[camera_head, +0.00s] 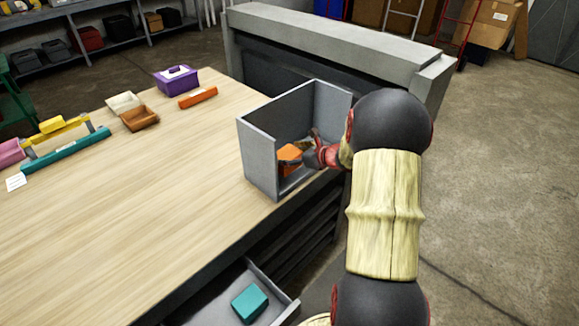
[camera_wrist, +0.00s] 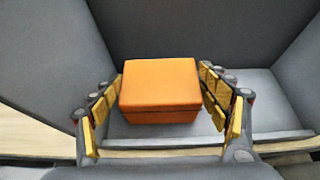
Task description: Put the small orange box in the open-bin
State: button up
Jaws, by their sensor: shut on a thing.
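The small orange box (camera_head: 289,154) is inside the grey open-bin (camera_head: 258,160), which stands at the right edge of the wooden table. My gripper (camera_head: 308,149) reaches into the bin from its open right side. In the wrist view the orange box (camera_wrist: 160,88) sits between the two fingers of my gripper (camera_wrist: 162,98), with the pads against its left and right sides. The bin's grey walls (camera_wrist: 215,30) rise around and behind the box. I cannot tell whether the underside of the box touches the bin floor.
On the table (camera_head: 130,215) are a purple box (camera_head: 176,79), an orange bar (camera_head: 198,97), small trays (camera_head: 139,118) and a teal bar (camera_head: 66,150). An open drawer (camera_head: 275,304) below holds a teal box (camera_head: 249,302). The table's middle is clear.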

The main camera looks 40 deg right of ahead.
jog(key=shift+f+b, duration=0.9)
jog(key=shift+f, duration=1.5)
jog(key=shift+f, duration=0.2)
jog(key=o, duration=1.3)
jog(key=shift+r, duration=0.2)
jog(key=shift+s+r, duration=0.2)
jog(key=shift+s, duration=0.15)
jog(key=p+v, duration=0.3)
jog(key=v, duration=0.8)
jog(key=shift+s+p, duration=0.2)
jog(key=shift+p, duration=0.1)
